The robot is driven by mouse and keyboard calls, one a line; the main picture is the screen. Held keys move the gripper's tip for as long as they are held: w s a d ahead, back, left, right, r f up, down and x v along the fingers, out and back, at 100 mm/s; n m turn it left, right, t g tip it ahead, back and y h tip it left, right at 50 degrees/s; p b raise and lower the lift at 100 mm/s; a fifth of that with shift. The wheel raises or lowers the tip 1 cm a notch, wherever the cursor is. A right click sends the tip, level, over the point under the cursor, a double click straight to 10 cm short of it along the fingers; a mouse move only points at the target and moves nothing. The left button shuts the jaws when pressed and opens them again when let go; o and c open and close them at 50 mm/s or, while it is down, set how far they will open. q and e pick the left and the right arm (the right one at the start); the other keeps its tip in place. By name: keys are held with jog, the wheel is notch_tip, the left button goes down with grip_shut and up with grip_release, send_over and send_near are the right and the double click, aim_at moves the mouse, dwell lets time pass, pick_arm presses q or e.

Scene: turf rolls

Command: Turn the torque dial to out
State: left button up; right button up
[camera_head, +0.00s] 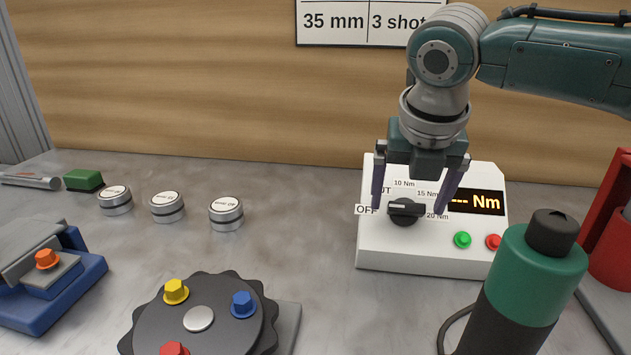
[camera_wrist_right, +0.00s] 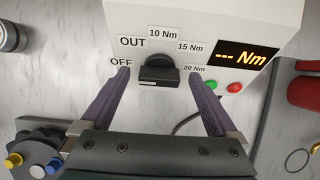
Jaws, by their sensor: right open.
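The torque dial (camera_head: 405,211) is a black knob on the sloped front of a white control box (camera_head: 400,255). Its grip bar with a pale line lies about level, its left end towards the OFF label (camera_head: 366,210). In the right wrist view the dial (camera_wrist_right: 157,72) has the OUT label (camera_wrist_right: 132,42) at its upper left. My right gripper (camera_head: 411,205) is open, pointing down, with one finger on each side of the dial. In the right wrist view the fingers (camera_wrist_right: 160,74) appear clear of the knob. My left gripper is out of view.
The box has a display (camera_head: 478,201) reading "--- Nm", a green button (camera_head: 462,240) and a red button (camera_head: 493,242). A green-and-black cylindrical tool (camera_head: 535,275) stands in front at right. A dark turntable (camera_head: 205,318) with coloured bolts is at front left. Several silver pucks (camera_head: 226,213) stand left.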

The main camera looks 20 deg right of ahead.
jog(key=c, duration=1.4)
